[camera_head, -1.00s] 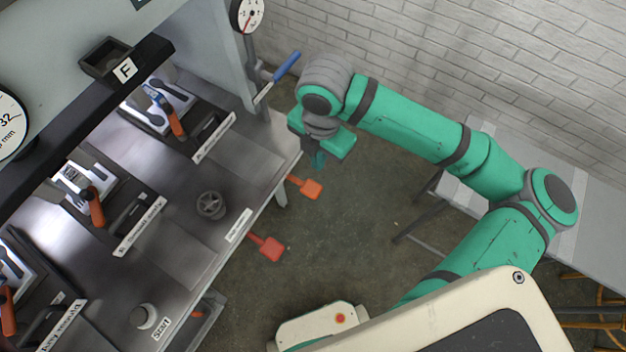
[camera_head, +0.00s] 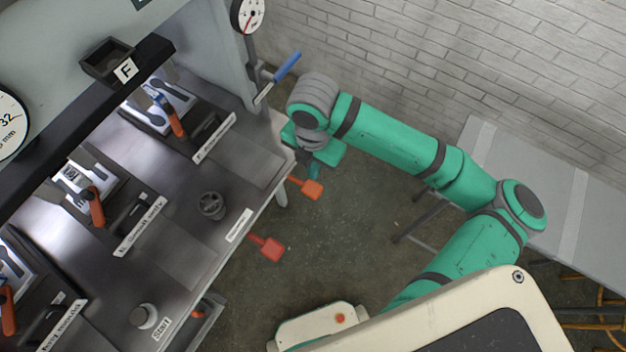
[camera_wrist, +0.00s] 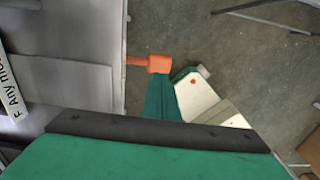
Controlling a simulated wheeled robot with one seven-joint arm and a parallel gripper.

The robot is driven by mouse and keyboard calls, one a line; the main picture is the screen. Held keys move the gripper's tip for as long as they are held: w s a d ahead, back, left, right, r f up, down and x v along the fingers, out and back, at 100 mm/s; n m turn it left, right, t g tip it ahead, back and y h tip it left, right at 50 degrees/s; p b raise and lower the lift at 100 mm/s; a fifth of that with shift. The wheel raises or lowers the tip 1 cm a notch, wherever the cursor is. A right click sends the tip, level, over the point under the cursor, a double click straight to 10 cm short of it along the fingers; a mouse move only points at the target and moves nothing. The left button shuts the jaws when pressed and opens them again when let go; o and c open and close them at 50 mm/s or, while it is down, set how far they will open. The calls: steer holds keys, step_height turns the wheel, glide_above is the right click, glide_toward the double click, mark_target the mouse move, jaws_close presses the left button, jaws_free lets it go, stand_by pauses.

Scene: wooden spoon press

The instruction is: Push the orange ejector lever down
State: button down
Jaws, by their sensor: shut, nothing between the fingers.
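The orange ejector lever (camera_head: 312,189) sticks out from the front edge of the press table, with a square paddle at its end. In the wrist view the same orange lever (camera_wrist: 158,63) shows just beyond my fingertips. My gripper (camera_head: 314,172) is shut and empty, pointing downward close above the lever's paddle in the head view. In the wrist view my gripper (camera_wrist: 161,80) overlaps the paddle's near edge; I cannot tell whether they touch.
A red lever (camera_head: 270,249) sticks out farther along the same edge. The press table (camera_head: 190,225) carries a dark handwheel (camera_head: 211,206) and a grey knob (camera_head: 143,316). A blue-handled lever (camera_head: 287,66) is behind my wrist.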

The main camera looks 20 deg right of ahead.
mark_target(313, 188)
step_height(313, 188, down, 8)
stand_by(0.4)
